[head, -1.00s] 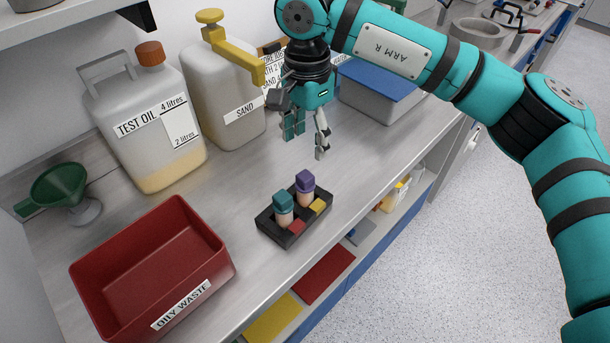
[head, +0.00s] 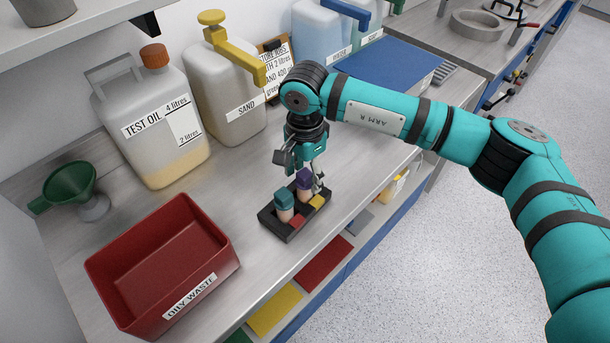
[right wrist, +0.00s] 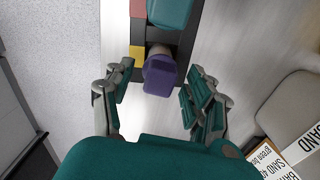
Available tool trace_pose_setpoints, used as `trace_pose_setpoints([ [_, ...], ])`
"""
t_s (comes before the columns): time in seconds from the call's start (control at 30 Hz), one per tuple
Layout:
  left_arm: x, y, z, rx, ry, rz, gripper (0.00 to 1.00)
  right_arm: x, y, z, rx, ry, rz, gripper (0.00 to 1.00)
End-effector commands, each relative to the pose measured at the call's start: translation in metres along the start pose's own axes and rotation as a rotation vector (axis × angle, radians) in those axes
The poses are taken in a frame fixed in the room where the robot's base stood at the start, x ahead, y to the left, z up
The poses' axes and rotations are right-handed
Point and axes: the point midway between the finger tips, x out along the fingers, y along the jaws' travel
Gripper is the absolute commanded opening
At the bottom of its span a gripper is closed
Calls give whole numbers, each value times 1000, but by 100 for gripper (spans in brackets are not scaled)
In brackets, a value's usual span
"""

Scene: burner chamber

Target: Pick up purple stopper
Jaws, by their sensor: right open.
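The purple stopper (head: 303,180) sits on a small vial in the black holder (head: 292,234) on the bench. A teal stopper (head: 284,200) stands beside it in the same holder. My right gripper (head: 305,181) has come down at the purple stopper. In the right wrist view the purple stopper (right wrist: 159,75) lies just ahead of and between the open fingers (right wrist: 156,100), with gaps on both sides. The teal stopper (right wrist: 170,12) is beyond it at the top. In the head view the fingers partly hide the purple stopper. My left gripper is not in view.
The red oily waste bin (head: 215,232) stands left of the holder. The test oil can (head: 125,118) and sand can (head: 228,133) stand behind, with a green funnel (head: 68,183) at left. The bench front edge runs close right of the holder.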

Motion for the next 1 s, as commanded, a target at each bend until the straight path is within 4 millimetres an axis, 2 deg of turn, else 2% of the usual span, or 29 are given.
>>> trace_pose_setpoints([
  [0.07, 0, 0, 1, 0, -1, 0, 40, 0, 0, 0, 0, 0, 0, 54],
  [0.33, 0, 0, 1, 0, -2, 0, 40, 0, 0, 0, 0, 0, 0, 20],
  [0.73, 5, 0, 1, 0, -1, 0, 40, -6, 0, 0, -1, -1, -1, 20],
  [0.97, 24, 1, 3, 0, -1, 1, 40, -33, -1, 0, -1, 2, -4, 20],
  [1.0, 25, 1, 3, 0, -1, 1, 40, -33, 7, 0, -1, 1, -1, 20],
])
